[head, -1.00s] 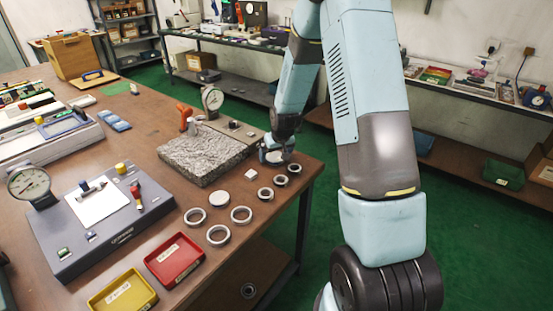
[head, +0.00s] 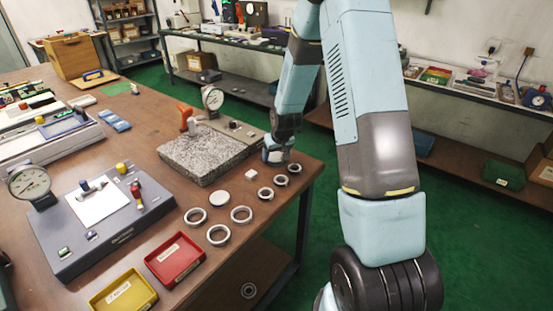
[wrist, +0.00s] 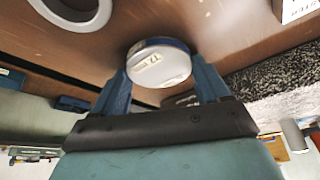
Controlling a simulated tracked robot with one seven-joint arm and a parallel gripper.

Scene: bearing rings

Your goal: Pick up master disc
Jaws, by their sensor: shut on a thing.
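In the head view my gripper (head: 276,154) is at the table's right part, just beyond the granite plate's right corner. The disc is small and partly covered by the fingers there. A small white label block (wrist: 298,9) with dark lettering, partly cut off, is at the wrist view's upper right; it also shows in the head view (head: 250,174).
The granite plate (head: 203,157) with a dial gauge (head: 212,98) stands left of my gripper. Several metal rings (head: 241,215) and another white disc (head: 222,197) lie in front. Red (head: 174,258) and yellow (head: 124,294) trays are at the near edge.

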